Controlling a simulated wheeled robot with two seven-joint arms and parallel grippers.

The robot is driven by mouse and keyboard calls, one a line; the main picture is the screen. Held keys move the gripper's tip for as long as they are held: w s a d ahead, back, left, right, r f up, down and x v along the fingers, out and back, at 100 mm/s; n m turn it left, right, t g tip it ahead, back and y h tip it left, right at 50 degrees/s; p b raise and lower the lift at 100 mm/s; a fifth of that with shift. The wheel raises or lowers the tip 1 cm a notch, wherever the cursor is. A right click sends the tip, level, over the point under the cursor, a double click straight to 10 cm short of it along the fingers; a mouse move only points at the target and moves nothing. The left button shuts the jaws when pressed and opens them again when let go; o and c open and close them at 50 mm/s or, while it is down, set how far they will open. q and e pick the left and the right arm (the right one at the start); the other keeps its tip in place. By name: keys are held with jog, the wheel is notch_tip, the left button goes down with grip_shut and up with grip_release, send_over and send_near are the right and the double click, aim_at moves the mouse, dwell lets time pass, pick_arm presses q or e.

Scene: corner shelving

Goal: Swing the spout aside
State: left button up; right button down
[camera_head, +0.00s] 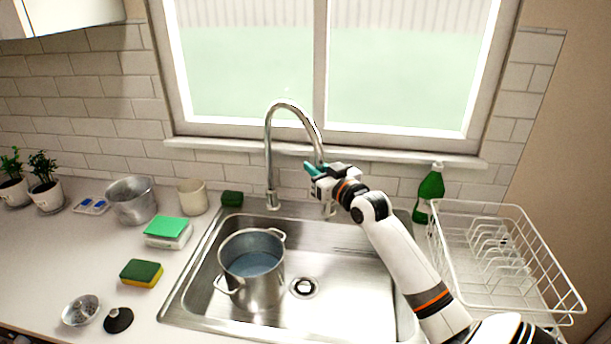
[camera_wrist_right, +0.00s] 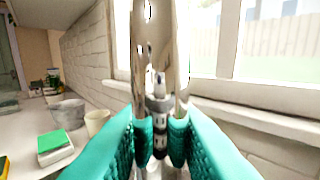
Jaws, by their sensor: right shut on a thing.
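The spout (camera_head: 296,106) is a tall chrome gooseneck rising behind the sink (camera_head: 345,270), arching to the right. Its downward end is at my right gripper (camera_head: 315,170). In the right wrist view, the teal fingers of my right gripper (camera_wrist_right: 160,130) are closed on the spout's end piece (camera_wrist_right: 160,105), one finger on each side. The spout's base stands at the sink's back edge, left of the gripper. My left gripper is not in view.
A steel pot (camera_head: 252,275) holding water stands in the sink's left part, near the drain (camera_head: 304,287). A green bottle (camera_head: 430,190) and a white dish rack (camera_head: 505,255) stand right of the sink. A window sill (camera_head: 330,155) runs behind the spout.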

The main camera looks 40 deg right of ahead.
jog(key=shift+d, duration=1.05)
jog(key=c, duration=1.2)
grip_release()
jog(key=shift+w, duration=0.1)
jog(key=shift+c, duration=0.2)
jog(key=shift+a, duration=0.1)
jog(key=s+a+b, duration=0.1)
jog(key=s+b, duration=0.2)
jog(key=s, duration=0.9)
jog(key=shift+a+b, duration=0.3)
jog(key=shift+a, duration=0.05)
jog(key=shift+w, duration=0.1)
